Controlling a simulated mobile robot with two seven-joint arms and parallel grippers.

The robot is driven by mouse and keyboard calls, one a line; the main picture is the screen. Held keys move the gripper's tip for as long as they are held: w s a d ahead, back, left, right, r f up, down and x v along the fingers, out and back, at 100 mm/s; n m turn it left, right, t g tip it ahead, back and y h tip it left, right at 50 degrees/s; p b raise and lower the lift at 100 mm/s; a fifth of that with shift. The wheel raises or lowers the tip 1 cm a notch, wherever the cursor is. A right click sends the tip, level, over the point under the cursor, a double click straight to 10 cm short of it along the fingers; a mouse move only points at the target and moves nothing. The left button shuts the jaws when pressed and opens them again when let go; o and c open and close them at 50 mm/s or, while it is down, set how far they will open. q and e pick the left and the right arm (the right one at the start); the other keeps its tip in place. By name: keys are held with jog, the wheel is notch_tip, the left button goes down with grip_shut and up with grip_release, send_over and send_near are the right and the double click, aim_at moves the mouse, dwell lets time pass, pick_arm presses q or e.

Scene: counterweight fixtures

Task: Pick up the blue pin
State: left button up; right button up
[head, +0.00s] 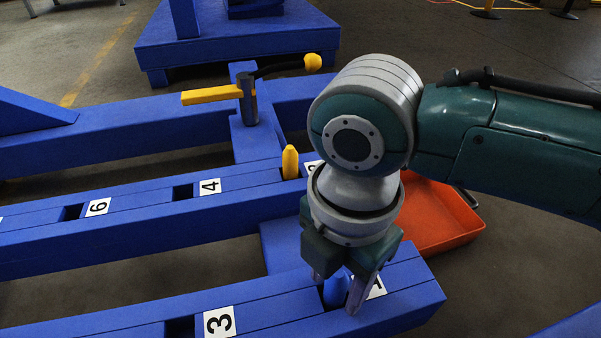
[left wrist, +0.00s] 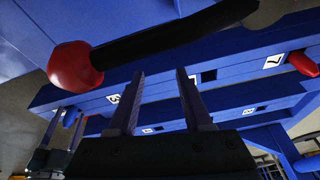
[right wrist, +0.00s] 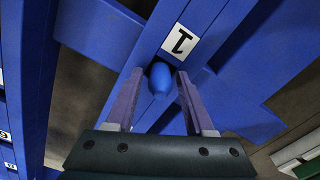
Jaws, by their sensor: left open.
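The blue pin (head: 336,288) stands upright in the slot beside the number 1 label on the near blue beam. My right gripper (head: 337,293) points down over it, with one finger on each side. In the right wrist view the rounded top of the blue pin (right wrist: 160,78) lies between the open fingertips (right wrist: 160,73), with a small gap at each side. My left gripper (left wrist: 160,73) is open and empty in the left wrist view. It is out of the head view.
A yellow pin (head: 290,162) stands in the middle beam. A lever with a yellow knob (head: 312,62) rises behind. An orange tray (head: 440,215) lies right of the beams. A red knob (left wrist: 73,68) on a black lever and a red pin (left wrist: 303,64) show near my left gripper.

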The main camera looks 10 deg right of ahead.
grip_shut()
dwell(0.4)
jog(key=shift+r, duration=0.1)
